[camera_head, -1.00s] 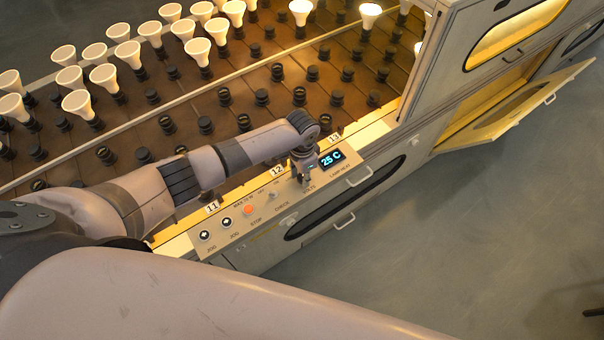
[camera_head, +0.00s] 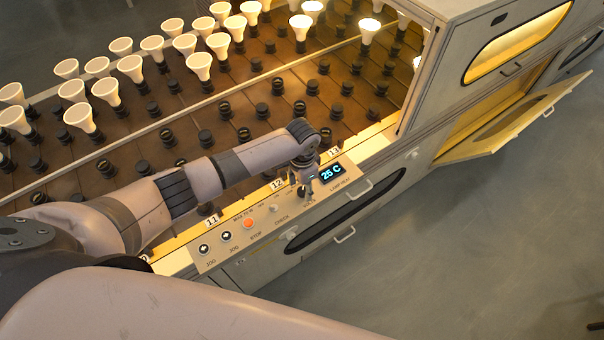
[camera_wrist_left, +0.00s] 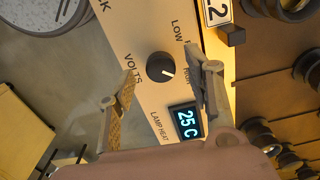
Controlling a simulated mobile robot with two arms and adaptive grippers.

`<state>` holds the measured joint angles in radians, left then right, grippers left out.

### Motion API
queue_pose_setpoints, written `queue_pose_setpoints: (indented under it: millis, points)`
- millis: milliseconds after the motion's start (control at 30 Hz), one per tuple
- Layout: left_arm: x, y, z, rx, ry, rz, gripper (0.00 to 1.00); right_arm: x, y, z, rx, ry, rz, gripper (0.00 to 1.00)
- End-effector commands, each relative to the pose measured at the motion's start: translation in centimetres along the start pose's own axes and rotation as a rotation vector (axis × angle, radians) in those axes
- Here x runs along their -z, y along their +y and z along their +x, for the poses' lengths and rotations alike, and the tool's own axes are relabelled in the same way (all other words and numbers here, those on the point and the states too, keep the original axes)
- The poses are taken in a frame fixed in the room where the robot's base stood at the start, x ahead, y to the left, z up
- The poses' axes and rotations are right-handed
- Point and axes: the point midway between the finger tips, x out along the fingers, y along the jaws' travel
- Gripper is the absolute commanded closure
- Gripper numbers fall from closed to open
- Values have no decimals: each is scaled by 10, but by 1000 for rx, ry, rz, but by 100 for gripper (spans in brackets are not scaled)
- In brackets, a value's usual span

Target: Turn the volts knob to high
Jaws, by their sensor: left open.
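The volts knob (camera_wrist_left: 160,67) is a round black dial with a white pointer line, on the pale control panel (camera_wrist_left: 140,30). In the left wrist view its pointer aims to the lower right, roughly toward the word HIGH, which a finger partly covers. LOW is printed above that. My left gripper (camera_head: 303,184) is over the knob in the head view. In the left wrist view the same gripper (camera_wrist_left: 163,92) is open, one finger to each side of the knob, with gaps between. I cannot tell its height above the panel. My right gripper is out of view.
A lamp heat display (camera_head: 333,172) reading 25 C sits beside the knob. An orange stop button (camera_head: 248,223) and two jog buttons (camera_head: 215,242) are farther left. Behind the panel is a bed of sockets with white bulbs (camera_head: 199,65). A cabinet door (camera_head: 520,122) hangs open at right.

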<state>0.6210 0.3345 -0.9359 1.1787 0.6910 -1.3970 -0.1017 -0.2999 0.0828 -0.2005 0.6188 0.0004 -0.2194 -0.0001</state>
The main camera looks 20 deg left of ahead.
Motion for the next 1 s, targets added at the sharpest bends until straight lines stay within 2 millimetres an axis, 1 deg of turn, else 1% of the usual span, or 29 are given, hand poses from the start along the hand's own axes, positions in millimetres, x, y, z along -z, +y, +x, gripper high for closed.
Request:
queue_pose_setpoints:
  millis: [100, 300, 400, 500, 667, 1000]
  points:
    - [1, -1, -26, 3, 5, 0, 52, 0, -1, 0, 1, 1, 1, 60]
    - [0, -1, -68, 2, 4, 0, 52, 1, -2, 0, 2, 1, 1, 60]
    - [0, -1, -84, 2, 3, 0, 52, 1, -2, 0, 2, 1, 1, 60]
    - [0, -1, -95, 2, 2, -1, 52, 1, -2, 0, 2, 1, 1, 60]
    - [0, -1, -103, 1, 0, -1, 52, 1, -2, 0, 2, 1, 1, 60]
    - [0, -1, -103, 1, 0, -1, 52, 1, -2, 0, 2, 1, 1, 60]
